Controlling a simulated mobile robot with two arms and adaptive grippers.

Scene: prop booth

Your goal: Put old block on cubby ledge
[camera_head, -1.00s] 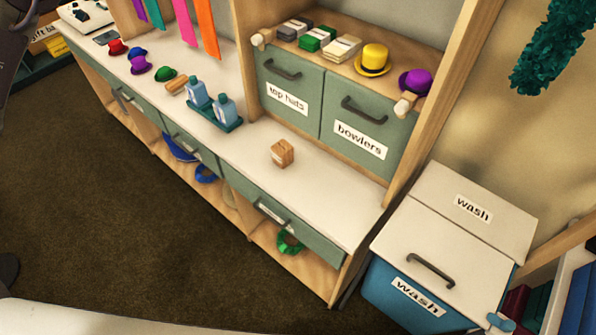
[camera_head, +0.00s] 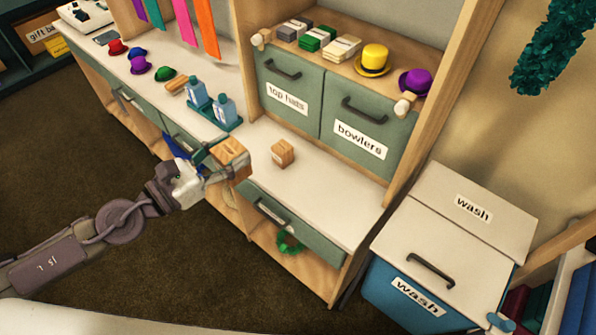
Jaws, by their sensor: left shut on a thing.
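My left gripper (camera_head: 222,162) comes in from the left and is shut on a light wooden block (camera_head: 232,152). It holds the block by the front edge of the white counter (camera_head: 325,200); I cannot tell if the block touches the counter. A second, similar wooden block (camera_head: 282,153) with small dark marks stands on the counter, apart to the right of the held one. Which of the two is the old block I cannot tell. Above the counter, a wooden ledge (camera_head: 335,75) runs over the green cabinet doors. My right gripper is not in view.
Blue bottles on a teal tray (camera_head: 232,126) stand close behind the held block. Small hats and card stacks (camera_head: 342,47) sit on the wooden ledge, with a yellow hat (camera_head: 374,60). A wash bin (camera_head: 445,250) stands at right. The counter's right part is clear.

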